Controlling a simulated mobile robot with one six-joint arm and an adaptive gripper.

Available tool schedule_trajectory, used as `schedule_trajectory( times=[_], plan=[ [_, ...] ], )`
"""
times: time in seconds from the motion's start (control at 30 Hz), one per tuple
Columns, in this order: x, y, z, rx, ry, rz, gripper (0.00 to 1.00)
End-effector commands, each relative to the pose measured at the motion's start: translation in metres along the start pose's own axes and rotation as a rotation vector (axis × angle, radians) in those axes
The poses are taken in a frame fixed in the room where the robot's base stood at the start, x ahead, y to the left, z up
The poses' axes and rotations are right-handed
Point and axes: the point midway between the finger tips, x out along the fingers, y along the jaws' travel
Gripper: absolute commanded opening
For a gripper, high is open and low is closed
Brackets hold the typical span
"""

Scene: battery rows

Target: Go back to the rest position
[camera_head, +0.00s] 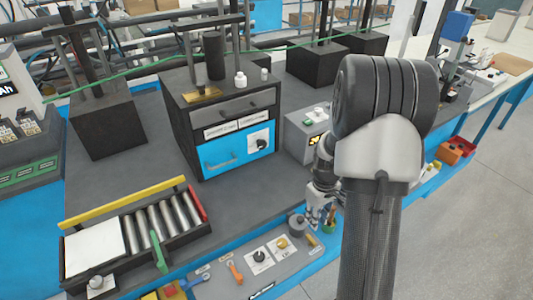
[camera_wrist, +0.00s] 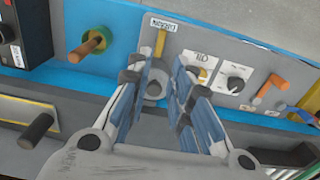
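My gripper (camera_wrist: 160,62) shows large in the wrist view, with its two blue-grey fingers apart. In the head view my gripper (camera_head: 318,205) hangs low beside my dark arm, near the right end of the grey control panel (camera_head: 222,292). In the wrist view a grey round part (camera_wrist: 155,86) with a yellow lever (camera_wrist: 160,43) shows in the gap between the fingers. Whether the fingers touch it cannot be told. Nothing clearly lifted is seen in the gripper.
A roller tray (camera_head: 182,246) stands left; a drawer cabinet (camera_head: 228,112) and grey box (camera_head: 303,137) stand behind. Open floor (camera_head: 460,235) lies right.

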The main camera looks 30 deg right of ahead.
Motion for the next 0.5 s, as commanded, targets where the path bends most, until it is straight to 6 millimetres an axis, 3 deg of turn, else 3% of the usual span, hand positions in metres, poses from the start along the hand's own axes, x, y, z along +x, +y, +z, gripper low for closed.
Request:
schedule_trajectory(
  times=[0.17,0.27,0.37,0.5],
  plan=[
    [-0.004,-0.002,-0.001,-0.001,0.003,0.003,0.20],
    [-0.024,-0.011,-0.007,-0.001,0.021,0.016,0.20],
    [-0.063,-0.034,-0.013,0.004,0.053,0.037,0.20],
    [-0.126,-0.081,-0.011,0.017,0.113,0.063,0.20]
  ],
)
